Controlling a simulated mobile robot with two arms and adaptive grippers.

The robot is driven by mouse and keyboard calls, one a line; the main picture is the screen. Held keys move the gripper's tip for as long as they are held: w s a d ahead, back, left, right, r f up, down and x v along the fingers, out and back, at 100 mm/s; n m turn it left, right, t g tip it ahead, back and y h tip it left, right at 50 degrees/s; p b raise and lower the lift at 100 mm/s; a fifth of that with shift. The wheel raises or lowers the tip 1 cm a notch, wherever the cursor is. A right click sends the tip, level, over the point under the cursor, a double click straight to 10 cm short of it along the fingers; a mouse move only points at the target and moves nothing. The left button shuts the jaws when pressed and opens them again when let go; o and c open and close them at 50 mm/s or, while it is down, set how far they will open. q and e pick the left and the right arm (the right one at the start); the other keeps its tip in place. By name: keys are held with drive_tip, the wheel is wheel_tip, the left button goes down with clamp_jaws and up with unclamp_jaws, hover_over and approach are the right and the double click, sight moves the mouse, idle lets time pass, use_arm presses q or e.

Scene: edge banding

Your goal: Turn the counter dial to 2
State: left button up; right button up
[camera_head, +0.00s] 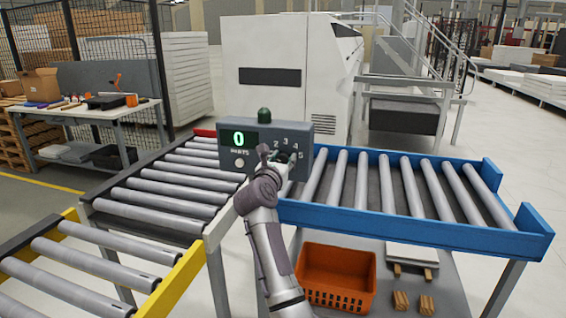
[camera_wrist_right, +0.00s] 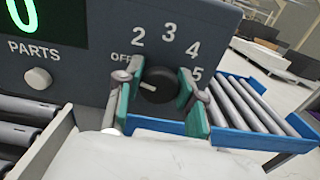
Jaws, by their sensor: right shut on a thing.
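The grey counter box (camera_head: 264,132) stands above the roller conveyors. Its display (camera_head: 239,139) reads a green 0, with PARTS below. The black round dial (camera_wrist_right: 158,88) has OFF, 2, 3, 4 and 5 printed around it. Its white mark points left, roughly to the OFF side and not at the 2. My right gripper (camera_head: 281,160) is at the dial, and in the right wrist view its teal-padded fingers (camera_wrist_right: 160,92) are shut on the dial from both sides. In the head view, my gripper hides most of the dial. My left gripper is out of view.
A round white button (camera_wrist_right: 38,78) sits left of the dial. A blue-framed conveyor (camera_head: 410,228) is at right; a yellow-railed one (camera_head: 178,268) is at front left. An orange crate (camera_head: 336,277) sits below. A workbench (camera_head: 90,113) stands at back left.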

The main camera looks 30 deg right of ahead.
sight(284, 154)
drive_tip(key=m+b, duration=0.4)
drive_tip(key=b, duration=0.1)
drive_tip(key=shift+f+b, duration=0.3)
drive_tip(key=shift+b, duration=0.05)
drive_tip(key=shift+r+m+b, duration=0.2)
drive_tip(key=shift+m+b, duration=1.35)
drive_tip(key=shift+m, duration=0.05)
drive_tip(key=o, duration=1.1)
drive_tip(key=shift+d, duration=0.1)
drive_tip(key=shift+o, duration=0.2)
wheel_tip(284, 154, up, 10)
drive_tip(key=shift+r, duration=0.1)
